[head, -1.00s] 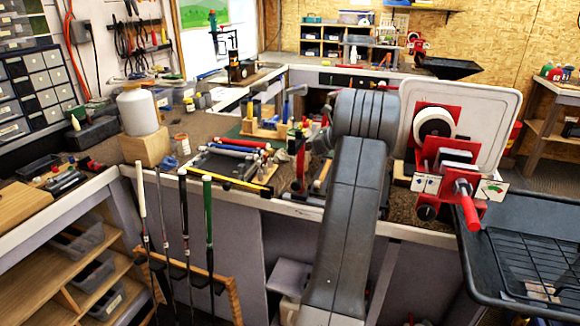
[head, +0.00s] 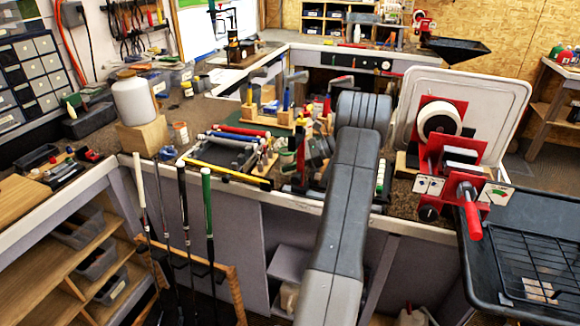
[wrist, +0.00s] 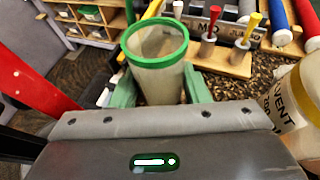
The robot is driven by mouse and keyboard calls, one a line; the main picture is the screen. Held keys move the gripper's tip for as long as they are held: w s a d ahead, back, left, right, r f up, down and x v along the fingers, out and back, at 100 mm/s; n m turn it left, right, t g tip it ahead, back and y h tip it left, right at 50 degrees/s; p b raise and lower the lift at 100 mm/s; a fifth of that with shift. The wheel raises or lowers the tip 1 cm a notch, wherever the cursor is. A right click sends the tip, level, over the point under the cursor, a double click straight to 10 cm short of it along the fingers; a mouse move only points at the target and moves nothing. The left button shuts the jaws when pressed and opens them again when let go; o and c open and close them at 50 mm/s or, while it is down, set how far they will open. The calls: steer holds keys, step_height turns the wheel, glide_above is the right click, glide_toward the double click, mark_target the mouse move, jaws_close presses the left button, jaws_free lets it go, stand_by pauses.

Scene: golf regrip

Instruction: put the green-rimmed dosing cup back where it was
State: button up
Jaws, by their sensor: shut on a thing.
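The green-rimmed dosing cup (wrist: 150,75) is a translucent, greyish cup with a bright green ring at its mouth. In the wrist view it stands between the green finger pads of my gripper (wrist: 163,92), which is shut on it. The cup's mouth faces up toward the wrist camera and its inside looks empty. Its base is hidden, so I cannot tell whether it touches the bench. In the head view my arm hides much of the gripper, and the cup is hard to make out.
A bottle with a "solvent" label (wrist: 300,100) is close at the right in the wrist view. A red upright part (wrist: 30,95) is at the left. A wooden block (wrist: 222,60) with red- and yellow-handled tools stands behind the cup. The red clamp machine (head: 445,165) is right of my arm.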

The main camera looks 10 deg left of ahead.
steer(key=shift+f, duration=1.15)
steer(key=shift+f, duration=0.2)
steer(key=o, duration=0.7)
steer(key=shift+r, duration=0.1)
